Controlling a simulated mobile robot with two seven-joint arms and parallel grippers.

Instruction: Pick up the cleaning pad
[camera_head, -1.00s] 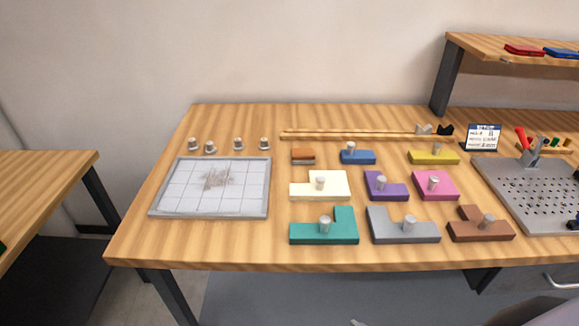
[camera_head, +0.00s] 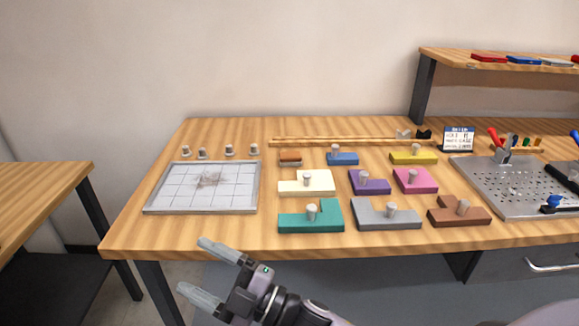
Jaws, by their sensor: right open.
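The cleaning pad appears to be the small brown block (camera_head: 290,157) with a darker lower layer. It lies flat on the wooden table (camera_head: 150,232), behind the cream block (camera_head: 300,187) and left of the blue block (camera_head: 342,159). My right gripper (camera_head: 194,267) is in front of the table's front edge, low in the picture. Its two fingers point left and are spread apart with nothing between them. It is well apart from the pad. My left gripper is not in view.
A white gridded board (camera_head: 185,205) with a grey smudge lies at the left, with several small metal knobs (camera_head: 229,150) behind it. Several coloured knobbed blocks fill the middle. A wooden rail (camera_head: 345,139) runs behind the pad. A perforated metal plate (camera_head: 480,180) is at the right.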

